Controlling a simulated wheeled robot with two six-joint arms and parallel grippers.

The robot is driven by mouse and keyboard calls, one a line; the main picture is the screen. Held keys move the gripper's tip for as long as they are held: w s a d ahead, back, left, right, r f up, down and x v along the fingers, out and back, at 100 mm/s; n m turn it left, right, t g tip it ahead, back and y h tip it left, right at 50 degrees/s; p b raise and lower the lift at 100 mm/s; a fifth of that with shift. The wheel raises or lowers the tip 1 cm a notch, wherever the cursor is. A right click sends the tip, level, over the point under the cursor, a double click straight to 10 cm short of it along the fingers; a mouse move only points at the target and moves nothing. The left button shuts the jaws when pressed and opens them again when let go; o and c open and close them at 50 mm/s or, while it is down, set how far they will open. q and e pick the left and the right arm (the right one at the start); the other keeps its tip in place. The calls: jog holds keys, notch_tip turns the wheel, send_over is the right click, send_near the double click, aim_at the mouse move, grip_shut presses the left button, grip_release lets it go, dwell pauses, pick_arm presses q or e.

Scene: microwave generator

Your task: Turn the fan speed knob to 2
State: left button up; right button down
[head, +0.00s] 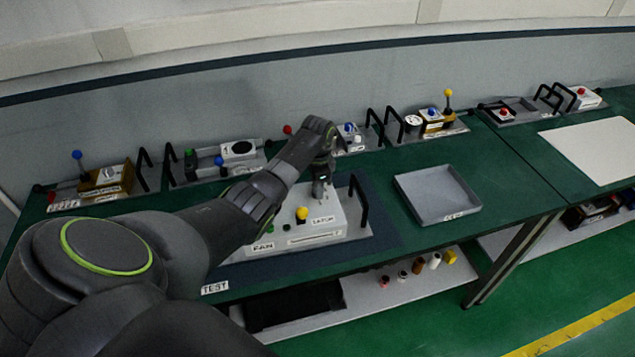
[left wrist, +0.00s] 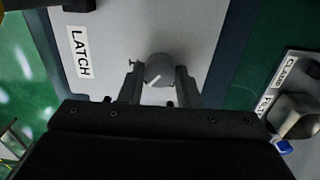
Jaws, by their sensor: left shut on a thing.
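The white fan panel (head: 338,213) stands on a dark mat on the green table, with a FAN label (head: 262,246) and a LATCH label (head: 322,220) on it. My left gripper (head: 319,192) points down over the rear of the panel. In the left wrist view, a round grey knob (left wrist: 160,69) with a white pointer line sits between the fingers, and the gripper is shut on it. The line slants toward the lower left. The LATCH label also shows in this view (left wrist: 80,52). The knob's scale numbers are mostly hidden. My right gripper is out of view.
An empty grey tray (head: 468,209) lies to the right. Several other panels with levers and handles line the table's back.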

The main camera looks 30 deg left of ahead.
pick_arm(q)
jog(key=shift+n, duration=0.6)
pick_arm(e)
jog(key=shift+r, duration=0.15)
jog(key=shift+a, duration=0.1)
pick_arm(q)
jog(key=o, duration=1)
jog(key=shift+w+r, duration=0.1)
jog(key=shift+r, duration=0.05)
